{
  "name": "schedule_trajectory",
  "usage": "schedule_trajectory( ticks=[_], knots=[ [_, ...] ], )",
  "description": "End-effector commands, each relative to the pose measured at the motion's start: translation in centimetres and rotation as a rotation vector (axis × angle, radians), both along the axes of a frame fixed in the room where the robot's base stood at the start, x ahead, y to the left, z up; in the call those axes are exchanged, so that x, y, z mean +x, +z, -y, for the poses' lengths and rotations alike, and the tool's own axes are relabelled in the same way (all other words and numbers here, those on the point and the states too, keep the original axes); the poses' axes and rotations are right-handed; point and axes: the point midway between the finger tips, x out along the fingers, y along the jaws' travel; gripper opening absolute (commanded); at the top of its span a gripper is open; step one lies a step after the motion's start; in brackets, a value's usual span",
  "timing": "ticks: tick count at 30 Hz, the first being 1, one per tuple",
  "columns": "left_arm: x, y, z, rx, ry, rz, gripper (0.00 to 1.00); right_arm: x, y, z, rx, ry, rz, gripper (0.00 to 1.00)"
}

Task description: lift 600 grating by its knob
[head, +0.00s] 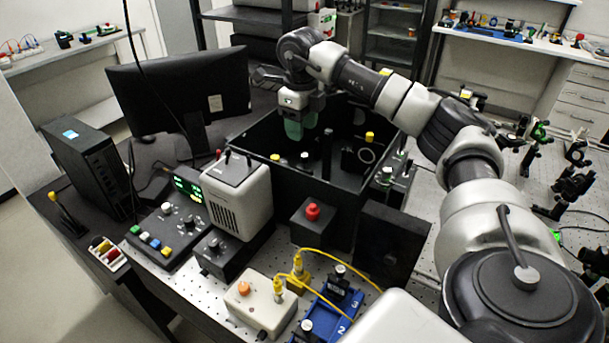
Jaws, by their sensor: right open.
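No label reading 600 is legible, so I cannot tell for sure which part is the 600 grating. A dark block with a pale label (335,292) and a knob on top (340,270) stands in the blue numbered rack (322,307) at the bottom middle. A second knob (306,326) shows at the rack's front. My right gripper (300,126) hangs over the back left of the open black box (259,191), its greenish fingers open, with nothing seen between them. It is well apart from the rack. My left gripper is not in view.
Inside the black box stand posts and mounts, including a yellow-capped one (369,137). A red-knobbed black block (312,212) and an upright black panel (391,241) stand between box and rack. Yellow cables (330,256) run beside the rack from a beige box (262,303).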

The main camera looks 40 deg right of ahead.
Motion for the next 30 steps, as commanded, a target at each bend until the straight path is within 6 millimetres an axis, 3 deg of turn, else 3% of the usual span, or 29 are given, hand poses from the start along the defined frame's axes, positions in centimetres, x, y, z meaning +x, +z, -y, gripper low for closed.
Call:
schedule_trajectory(
  ticks=[7, 15, 23, 25, 30],
  knots=[
    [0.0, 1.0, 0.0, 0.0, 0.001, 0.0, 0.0, -0.5, -1.9, 0.1, -0.001, -0.001, -0.003, 0.49],
    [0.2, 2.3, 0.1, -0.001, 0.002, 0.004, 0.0, -1.2, -5.6, 0.0, 0.001, -0.001, -0.001, 0.49],
    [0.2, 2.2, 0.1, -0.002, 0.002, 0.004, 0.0, -1.1, -6.1, -0.1, 0.0, 0.0, 0.001, 0.49],
    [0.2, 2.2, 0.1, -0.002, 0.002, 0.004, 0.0, -1.1, -6.1, -0.1, 0.0, 0.0, 0.001, 0.43],
    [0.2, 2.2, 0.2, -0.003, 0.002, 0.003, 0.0, -1.1, -6.1, -0.1, 0.0, 0.0, 0.001, 0.17]
  ],
)
